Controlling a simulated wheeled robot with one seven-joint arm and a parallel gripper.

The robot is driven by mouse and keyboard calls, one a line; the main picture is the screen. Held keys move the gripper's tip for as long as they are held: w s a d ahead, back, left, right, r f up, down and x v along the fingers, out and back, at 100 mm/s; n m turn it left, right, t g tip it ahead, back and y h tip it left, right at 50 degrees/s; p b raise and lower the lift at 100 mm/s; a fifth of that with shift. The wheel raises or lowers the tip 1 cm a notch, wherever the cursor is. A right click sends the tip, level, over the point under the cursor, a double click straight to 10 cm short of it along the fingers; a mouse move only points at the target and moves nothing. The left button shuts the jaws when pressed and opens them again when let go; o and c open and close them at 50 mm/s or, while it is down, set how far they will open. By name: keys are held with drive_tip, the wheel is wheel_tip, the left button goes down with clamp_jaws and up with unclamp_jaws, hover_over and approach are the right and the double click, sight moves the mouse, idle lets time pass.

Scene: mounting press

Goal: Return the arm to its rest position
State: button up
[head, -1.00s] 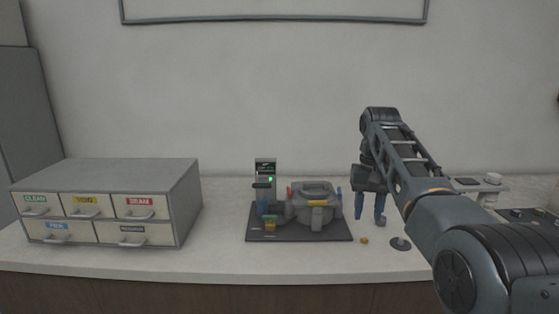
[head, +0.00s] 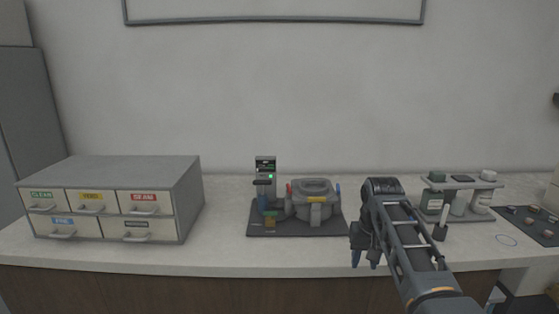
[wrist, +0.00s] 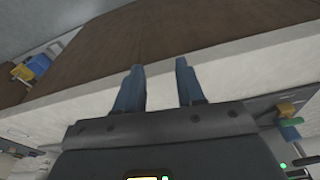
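My gripper (head: 366,258) hangs at the counter's front edge, to the right of the mounting press, with its blue fingers pointing down. In the wrist view the two fingers of my gripper (wrist: 158,85) stand apart with nothing between them, and the counter edge lies beyond them. The mounting press (head: 314,203) sits on a dark base plate in the middle of the counter, with a green light on its upright control post (head: 265,180). My arm covers part of the counter to the right of the press.
A grey drawer cabinet (head: 120,170) with labelled drawers stands at the left of the counter (head: 215,250). A small rack (head: 461,184) with bottles stands at the right. A dark tray (head: 528,224) with small pieces lies at the far right. Counter between cabinet and press is clear.

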drive_tip(key=s+f+t, duration=0.3)
drive_tip(key=s+f, duration=1)
drive_tip(key=f, duration=0.5)
drive_tip(key=s+f+t, duration=0.2)
drive_tip(key=s, duration=0.7)
drive_tip(key=s+f+t, duration=0.1)
drive_tip(key=s+f, duration=0.1)
drive_tip(key=s, duration=0.7)
drive_tip(key=s+r+n+t, duration=0.1)
drive_tip(key=s+r+t, duration=0.1)
drive_tip(key=s+r, duration=0.45)
drive_tip(key=s+r+t, duration=0.2)
drive_tip(key=s+r, duration=0.1)
drive_tip(key=s, duration=0.7)
drive_tip(key=s+r+t, duration=0.1)
drive_tip(key=s+r, duration=0.5)
drive_tip(key=r, duration=0.3)
drive_tip(key=s+r+t, duration=0.2)
drive_tip(key=s+r, duration=0.3)
drive_tip(key=r, duration=0.5)
drive_tip(key=shift+s+r, duration=0.25)
drive_tip(key=shift+s, duration=0.1)
drive_tip(key=shift+o, duration=0.3)
